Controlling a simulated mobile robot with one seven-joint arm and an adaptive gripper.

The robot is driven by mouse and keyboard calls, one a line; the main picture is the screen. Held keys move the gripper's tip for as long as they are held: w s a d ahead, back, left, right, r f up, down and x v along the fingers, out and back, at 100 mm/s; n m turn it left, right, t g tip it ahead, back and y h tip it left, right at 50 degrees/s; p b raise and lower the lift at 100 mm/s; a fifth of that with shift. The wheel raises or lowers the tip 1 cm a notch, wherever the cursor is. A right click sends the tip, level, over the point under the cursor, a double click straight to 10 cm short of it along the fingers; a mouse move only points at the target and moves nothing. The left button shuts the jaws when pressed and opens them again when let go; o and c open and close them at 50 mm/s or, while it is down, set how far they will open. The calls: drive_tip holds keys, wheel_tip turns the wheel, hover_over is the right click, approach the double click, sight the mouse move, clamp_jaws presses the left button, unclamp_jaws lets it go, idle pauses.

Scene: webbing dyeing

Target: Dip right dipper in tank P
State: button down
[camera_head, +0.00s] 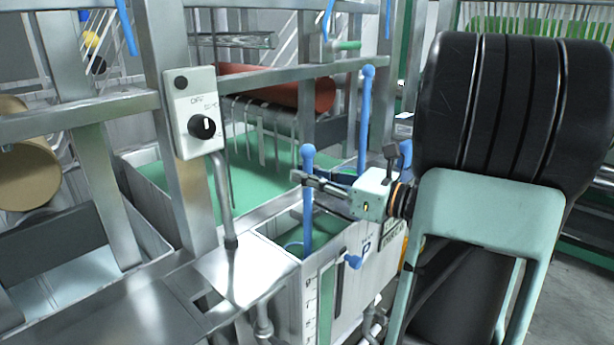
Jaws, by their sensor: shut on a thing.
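My gripper (306,180) is shut on a blue dipper (308,214), around its upright rod just below the round knob. The dipper's lower end is down inside the white tank marked P (290,273), where a curved blue part shows at the green liquid (315,230). I cannot tell how deep it sits. A second blue dipper (366,110) stands upright behind and to the right, its lower end hidden behind my gripper. Which of the two is the right dipper is not marked.
A larger tank of green liquid (180,172) lies behind, with a red-brown roller (280,85) above it. A metal post with a switch box (194,112) stands left of the small tank.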

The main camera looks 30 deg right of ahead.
wheel_tip(320, 180, up, 15)
drive_tip(key=p, duration=1.2)
drive_tip(key=shift+r, duration=0.1)
